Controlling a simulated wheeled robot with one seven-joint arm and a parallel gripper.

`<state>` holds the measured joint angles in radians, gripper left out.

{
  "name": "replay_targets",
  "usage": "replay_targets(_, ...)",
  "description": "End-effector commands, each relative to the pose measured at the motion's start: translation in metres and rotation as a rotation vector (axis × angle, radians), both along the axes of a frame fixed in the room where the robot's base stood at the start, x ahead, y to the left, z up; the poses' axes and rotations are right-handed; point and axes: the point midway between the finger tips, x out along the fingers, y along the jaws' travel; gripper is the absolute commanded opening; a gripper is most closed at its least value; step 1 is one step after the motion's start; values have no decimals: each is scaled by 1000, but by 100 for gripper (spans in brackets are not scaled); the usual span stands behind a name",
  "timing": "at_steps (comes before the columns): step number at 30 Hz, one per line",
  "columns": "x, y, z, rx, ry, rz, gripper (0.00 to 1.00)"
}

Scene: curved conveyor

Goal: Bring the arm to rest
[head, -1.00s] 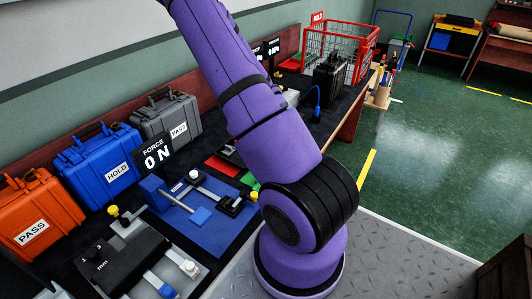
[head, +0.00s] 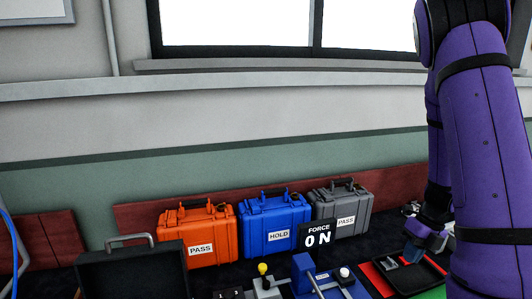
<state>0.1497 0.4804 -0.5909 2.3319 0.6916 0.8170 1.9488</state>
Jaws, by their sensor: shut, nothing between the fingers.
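My purple arm fills the right side of the head view. Its far links bend down behind the near link. My gripper (head: 412,258) is small and dark at the end, low at the right. It points down by a black tray (head: 425,276) with a red area (head: 376,280) beside it. The fingers look shut with nothing between them. I cannot tell whether they touch the tray. The near arm link hides part of the wrist and of the bench behind it.
Orange (head: 205,236), blue (head: 270,228) and grey (head: 345,209) cases stand along the back of the bench. A force display (head: 318,236) reads 0 N. An open black case (head: 130,272) sits at the left. A blue fixture (head: 304,272) stands in front. The wall and window are behind.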

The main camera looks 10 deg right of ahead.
Motion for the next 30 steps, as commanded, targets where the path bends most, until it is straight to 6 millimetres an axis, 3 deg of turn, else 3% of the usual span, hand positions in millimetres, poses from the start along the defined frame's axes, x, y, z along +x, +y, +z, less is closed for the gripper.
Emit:
replay_targets(6, 11, 44, 60, 19, -228, 476, 0)
replay_targets(14, 4, 91, 126, -22, -471, 1054, 0)
replay_targets(23, -24, 137, 192, -147, -682, 1738, 0)
replay_targets(30, -58, 167, 236, -305, -756, 2294, 0)
